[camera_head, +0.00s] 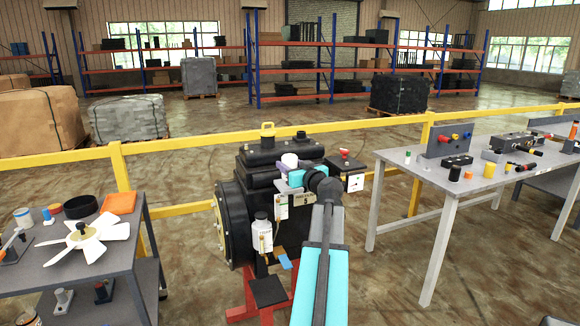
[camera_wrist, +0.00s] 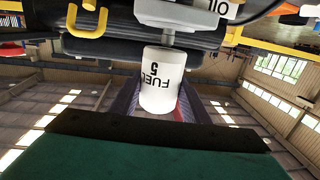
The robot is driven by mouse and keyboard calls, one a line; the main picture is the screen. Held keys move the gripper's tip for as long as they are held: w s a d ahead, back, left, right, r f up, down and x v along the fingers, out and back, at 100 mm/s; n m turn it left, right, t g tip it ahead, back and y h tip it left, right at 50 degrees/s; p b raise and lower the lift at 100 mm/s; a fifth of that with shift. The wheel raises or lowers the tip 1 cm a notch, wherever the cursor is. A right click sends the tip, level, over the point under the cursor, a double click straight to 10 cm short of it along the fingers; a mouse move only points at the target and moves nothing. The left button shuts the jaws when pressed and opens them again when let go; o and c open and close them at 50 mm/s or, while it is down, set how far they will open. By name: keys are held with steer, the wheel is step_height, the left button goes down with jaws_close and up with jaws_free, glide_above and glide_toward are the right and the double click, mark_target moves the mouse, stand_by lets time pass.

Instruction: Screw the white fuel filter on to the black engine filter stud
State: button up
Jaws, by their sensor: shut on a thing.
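The white fuel filter (camera_wrist: 161,82), marked "FUEL 5", shows upside down in the wrist view. In the head view its white top (camera_head: 290,160) shows above the engine's grey bracket (camera_head: 283,188). My gripper (camera_head: 298,176) is shut on the filter, with a dark finger on each side in the wrist view. The filter's end is close to the grey bracket (camera_wrist: 182,40); I cannot tell whether they touch.
The black engine (camera_head: 275,153) stands on a red stand. A white bottle (camera_head: 262,236) hangs on its front. A grey table with a white fan (camera_head: 85,238) stands at left, a workbench (camera_head: 425,172) at right. A yellow rail (camera_head: 210,149) runs behind.

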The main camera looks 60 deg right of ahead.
steer(key=shift+f+b, duration=0.8)
steer(key=shift+b, duration=0.1)
steer(key=o, duration=1.5)
steer(key=shift+c, duration=0.2)
steer(key=b+v, duration=0.2)
steer(key=v, duration=1.1)
steer(key=shift+s+a+b, duration=0.2)
steer(key=shift+s+b, duration=0.1)
steer(key=shift+s, duration=0.05)
steer(key=shift+w, duration=0.1)
steer(key=shift+c, duration=0.3)
